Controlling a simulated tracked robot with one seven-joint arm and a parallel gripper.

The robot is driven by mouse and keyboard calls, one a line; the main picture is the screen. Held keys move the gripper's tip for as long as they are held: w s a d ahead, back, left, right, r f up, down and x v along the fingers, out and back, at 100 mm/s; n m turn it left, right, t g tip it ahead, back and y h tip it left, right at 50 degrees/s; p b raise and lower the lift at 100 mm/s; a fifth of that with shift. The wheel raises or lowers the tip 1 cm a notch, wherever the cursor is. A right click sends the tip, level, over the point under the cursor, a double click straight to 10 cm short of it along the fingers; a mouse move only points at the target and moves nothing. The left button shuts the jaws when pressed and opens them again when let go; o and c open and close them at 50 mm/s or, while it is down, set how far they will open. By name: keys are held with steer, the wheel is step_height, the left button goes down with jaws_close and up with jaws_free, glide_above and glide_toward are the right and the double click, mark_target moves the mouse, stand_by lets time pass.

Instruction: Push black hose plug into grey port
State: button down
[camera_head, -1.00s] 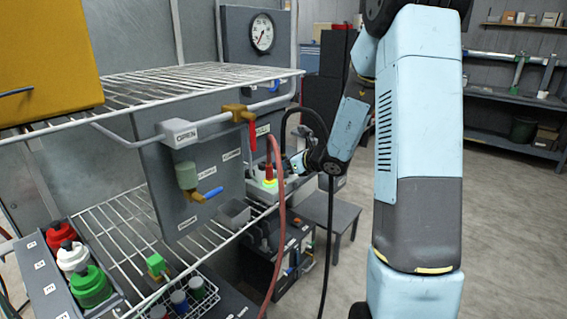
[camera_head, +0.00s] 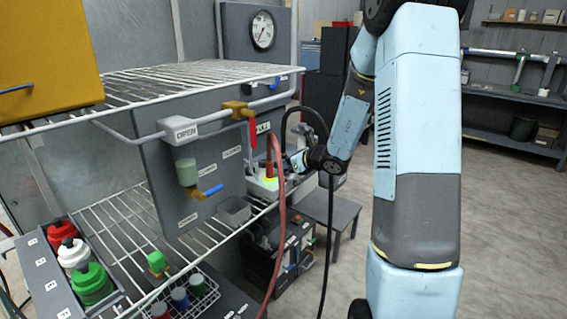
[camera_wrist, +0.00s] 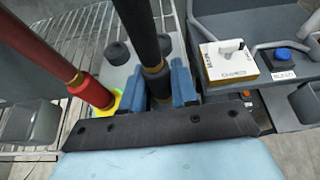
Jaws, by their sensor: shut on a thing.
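The black hose plug (camera_wrist: 157,84) stands between the blue fingers of my gripper (camera_wrist: 158,92) in the wrist view, with a brass-coloured band and the black hose (camera_wrist: 139,28) rising from it. The fingers are shut on it. In the head view my gripper (camera_head: 298,162) is at the light grey port block (camera_head: 262,186), beside the red hose plug (camera_head: 269,170). That red plug (camera_wrist: 90,90) stands left of my gripper in a glowing yellow-green ring. I cannot make out the grey port; the black plug's lower end is hidden, so its seating cannot be told.
Two black round caps (camera_wrist: 117,53) sit on the block behind the fingers. A white box with a knob (camera_wrist: 230,62) and a blue button (camera_wrist: 283,55) are at right. The wire shelf (camera_head: 190,78), red valve handle (camera_head: 252,134) and red hose (camera_head: 279,230) are close to my arm.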

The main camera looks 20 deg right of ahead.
stand_by(0.3)
steer(key=c, duration=0.8)
jaws_free()
steer(key=v, duration=1.4)
steer(key=s+a+r+n+g, duration=0.3)
steer(key=s+a+n, duration=0.3)
steer(key=s+n, duration=0.15)
steer(key=s+a+r+n+g, duration=0.3)
steer(key=s+a+n, duration=0.3)
steer(key=n, duration=0.2)
steer(key=s+d+r+n+h, duration=0.1)
steer(key=s+r+n+h, duration=0.1)
steer(key=s+n, duration=0.2)
steer(key=s+d+r+n+h, duration=0.2)
steer(key=s+n+h, duration=0.1)
steer(key=s+n, duration=0.1)
steer(key=s+d+r+n+h, duration=0.1)
steer(key=s+r+n+h, duration=0.1)
steer(key=s+n, duration=0.3)
steer(key=shift+s+d+t+h, duration=0.1)
steer(key=shift+d+t+h, duration=0.2)
steer(key=shift+t+h, duration=0.1)
